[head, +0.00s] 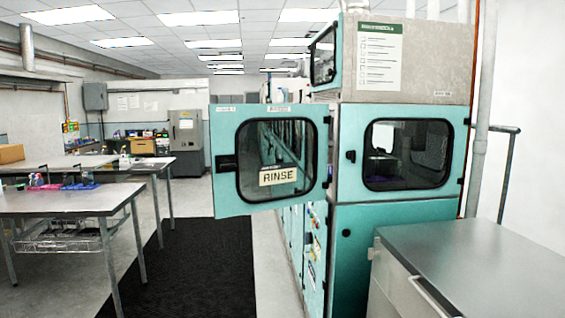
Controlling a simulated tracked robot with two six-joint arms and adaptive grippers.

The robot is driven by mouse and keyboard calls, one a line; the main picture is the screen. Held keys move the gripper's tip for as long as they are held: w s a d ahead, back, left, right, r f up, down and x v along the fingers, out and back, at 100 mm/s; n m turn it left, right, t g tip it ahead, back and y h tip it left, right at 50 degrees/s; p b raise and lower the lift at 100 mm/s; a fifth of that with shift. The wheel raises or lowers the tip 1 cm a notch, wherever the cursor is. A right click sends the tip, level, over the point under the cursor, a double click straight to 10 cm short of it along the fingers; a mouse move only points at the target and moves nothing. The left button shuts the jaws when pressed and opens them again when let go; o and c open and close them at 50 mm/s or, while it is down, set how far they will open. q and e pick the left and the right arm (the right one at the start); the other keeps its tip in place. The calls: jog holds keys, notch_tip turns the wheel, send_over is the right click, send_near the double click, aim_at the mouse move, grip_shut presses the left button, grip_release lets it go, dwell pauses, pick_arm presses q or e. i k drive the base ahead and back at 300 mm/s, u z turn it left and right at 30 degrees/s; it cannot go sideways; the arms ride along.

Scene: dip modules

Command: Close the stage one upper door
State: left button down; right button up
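A tall teal machine (395,211) stands right of centre. A teal door (226,191) with a dark-framed window stands swung out to the left from the machine's front left edge. A "RINSE" sign (278,177) shows at its window, and the label above is too small to read. A second windowed door (407,194) on the facing side looks shut, with a dark knob at its left. A smaller windowed teal panel (338,55) is higher up, seen at a slant; I cannot tell if it is open. Neither gripper is in view.
A grey-topped cabinet (480,260) fills the lower right, close to the machine. Metal tables (70,202) stand at the left, with blue trays and small items. A dark floor mat (195,270) lies in the clear aisle between. A pipe (484,110) rises beside the right wall.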

aim_at(291, 143)
jog(key=i, duration=0.5)
jog(key=z, duration=0.4)
jog(key=k, duration=0.25)
jog(key=u, duration=0.35)
jog(key=k, duration=0.3)
jog(key=z, duration=0.3)
jog(key=i, duration=1.75)
jog(key=u, duration=0.65)
